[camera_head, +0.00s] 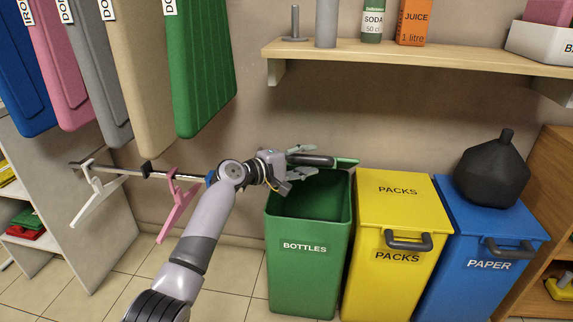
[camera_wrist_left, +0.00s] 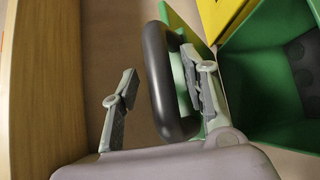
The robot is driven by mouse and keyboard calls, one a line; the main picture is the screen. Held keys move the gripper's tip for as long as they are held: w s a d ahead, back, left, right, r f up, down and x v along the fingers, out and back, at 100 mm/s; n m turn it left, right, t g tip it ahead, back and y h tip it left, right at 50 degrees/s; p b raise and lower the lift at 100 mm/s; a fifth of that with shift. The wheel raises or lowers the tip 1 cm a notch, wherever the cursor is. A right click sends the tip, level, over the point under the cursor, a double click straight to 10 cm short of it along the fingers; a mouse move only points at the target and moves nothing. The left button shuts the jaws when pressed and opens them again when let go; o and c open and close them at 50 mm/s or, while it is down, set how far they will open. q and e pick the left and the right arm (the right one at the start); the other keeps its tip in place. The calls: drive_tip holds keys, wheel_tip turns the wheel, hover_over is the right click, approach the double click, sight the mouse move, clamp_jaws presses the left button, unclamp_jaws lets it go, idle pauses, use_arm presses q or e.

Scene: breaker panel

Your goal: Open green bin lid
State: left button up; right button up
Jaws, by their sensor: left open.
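The green bin (camera_head: 308,270), labelled BOTTLES, stands at the left of the row with its top open and its inside showing. Its green lid (camera_head: 346,162) is swung up at the back and seen nearly edge-on. The lid also shows in the left wrist view (camera_wrist_left: 178,22). My left gripper (camera_head: 303,161) is open at the lid, above the bin's back rim. The lid's dark handle (camera_wrist_left: 157,75) lies between its spread fingers; I cannot tell whether either finger touches it. My right gripper is not in view.
A yellow PACKS bin (camera_head: 392,205) and a blue PAPER bin (camera_head: 500,237) stand to the right, both lidded. A black bag (camera_head: 492,172) sits on the blue lid. A wooden shelf (camera_head: 420,59) hangs above. Hangers on a rail (camera_head: 158,174) are at the left.

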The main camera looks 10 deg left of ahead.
use_arm(q)
drive_tip(key=v, duration=1)
drive_tip(key=shift+s+a, duration=0.25)
drive_tip(key=shift+s, duration=0.05)
